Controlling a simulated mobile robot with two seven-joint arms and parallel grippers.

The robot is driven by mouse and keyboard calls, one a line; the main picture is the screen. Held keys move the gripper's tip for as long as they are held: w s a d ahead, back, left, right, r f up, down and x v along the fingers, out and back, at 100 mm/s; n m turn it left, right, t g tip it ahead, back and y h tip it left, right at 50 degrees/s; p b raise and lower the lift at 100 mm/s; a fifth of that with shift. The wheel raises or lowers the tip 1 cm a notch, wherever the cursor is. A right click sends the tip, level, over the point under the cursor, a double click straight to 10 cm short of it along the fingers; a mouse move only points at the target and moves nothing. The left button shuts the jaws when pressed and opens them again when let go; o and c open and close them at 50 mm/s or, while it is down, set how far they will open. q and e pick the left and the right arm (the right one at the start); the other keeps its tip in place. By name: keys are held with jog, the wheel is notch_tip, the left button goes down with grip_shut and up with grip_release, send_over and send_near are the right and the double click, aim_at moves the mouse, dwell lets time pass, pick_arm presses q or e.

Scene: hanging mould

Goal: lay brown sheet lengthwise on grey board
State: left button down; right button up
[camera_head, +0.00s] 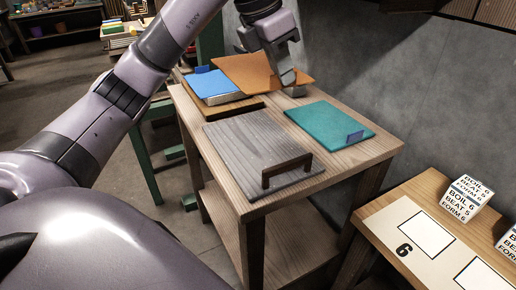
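The brown sheet (250,72) is an orange-brown panel at the back of the wooden table, tilted, partly over the blue sheet's right side. The grey board (252,148) lies flat at the table's front, with wood grain and a dark handle (287,171) at its near right edge. My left gripper (292,82) reaches down from above at the brown sheet's right part. Its fingers are partly hidden, and I cannot tell whether they grip the sheet. My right gripper is not in view.
A blue sheet (212,84) lies on a board left of the brown sheet. A teal board (329,122) with a small blue tab lies at the table's right. A lower table at right holds a card marked 6 (404,250) and printed blocks (464,197). A grey wall stands behind.

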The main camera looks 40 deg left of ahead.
pick_arm(q)
jog(key=shift+a+f, duration=0.1)
jog(key=shift+f, duration=0.2)
notch_tip(320, 180, down, 15)
jog(key=shift+r+b, duration=0.1)
jog(key=shift+b, duration=0.9)
jog(key=shift+f, duration=2.25)
jog(key=shift+f+b, duration=0.1)
jog(key=shift+b, duration=0.2)
jog(key=c, duration=1.3)
grip_release()
